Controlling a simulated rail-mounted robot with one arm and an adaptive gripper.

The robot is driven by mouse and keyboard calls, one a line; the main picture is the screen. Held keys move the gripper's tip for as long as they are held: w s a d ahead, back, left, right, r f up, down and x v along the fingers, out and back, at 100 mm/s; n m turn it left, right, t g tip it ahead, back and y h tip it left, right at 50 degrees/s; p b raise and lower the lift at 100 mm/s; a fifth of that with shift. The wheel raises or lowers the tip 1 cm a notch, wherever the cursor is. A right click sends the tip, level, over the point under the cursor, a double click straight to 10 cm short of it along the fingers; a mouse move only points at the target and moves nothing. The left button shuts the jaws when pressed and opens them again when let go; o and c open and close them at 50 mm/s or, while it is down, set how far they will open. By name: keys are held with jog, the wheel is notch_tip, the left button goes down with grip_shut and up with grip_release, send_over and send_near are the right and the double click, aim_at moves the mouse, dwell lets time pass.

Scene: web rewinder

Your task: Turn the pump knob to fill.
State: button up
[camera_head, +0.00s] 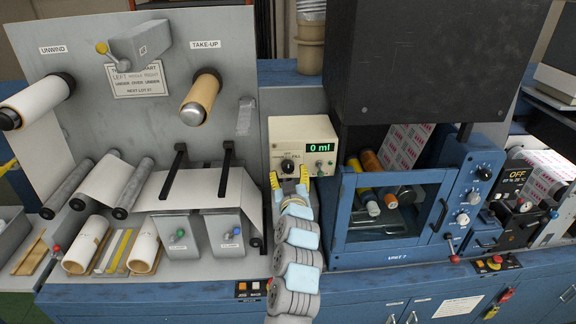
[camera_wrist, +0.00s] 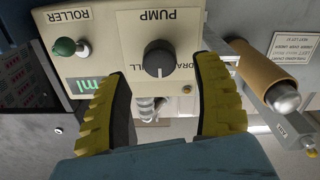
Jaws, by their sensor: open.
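The pump knob (camera_head: 287,165) is a black dial on the front of a cream pump box (camera_head: 299,128), whose green display reads 0 ml. My gripper (camera_head: 289,178) is open just in front of the knob. In the wrist view, which is upside down, the knob (camera_wrist: 158,58) shows between the two yellow-and-black fingers of my gripper (camera_wrist: 162,75), with gaps on both sides. The fingers do not appear to touch it. The PUMP label is readable; the fingers partly cover the labels beside the knob, leaving "DRA" and "LL".
A green-tipped roller switch (camera_wrist: 66,47) sits on the same panel beside the knob. The take-up roll (camera_head: 201,94) and black bars stand to the left. A blue windowed cabinet (camera_head: 390,215) stands close on the right.

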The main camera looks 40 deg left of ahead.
aim_at(288, 169)
jog(key=shift+p+x, duration=0.3)
jog(key=shift+x, duration=1.35)
jog(key=shift+w+a+f, duration=0.1)
jog(key=shift+w+a, duration=0.05)
jog(key=shift+a, duration=0.05)
jog(key=shift+c, duration=0.3)
jog(key=c, duration=1.1)
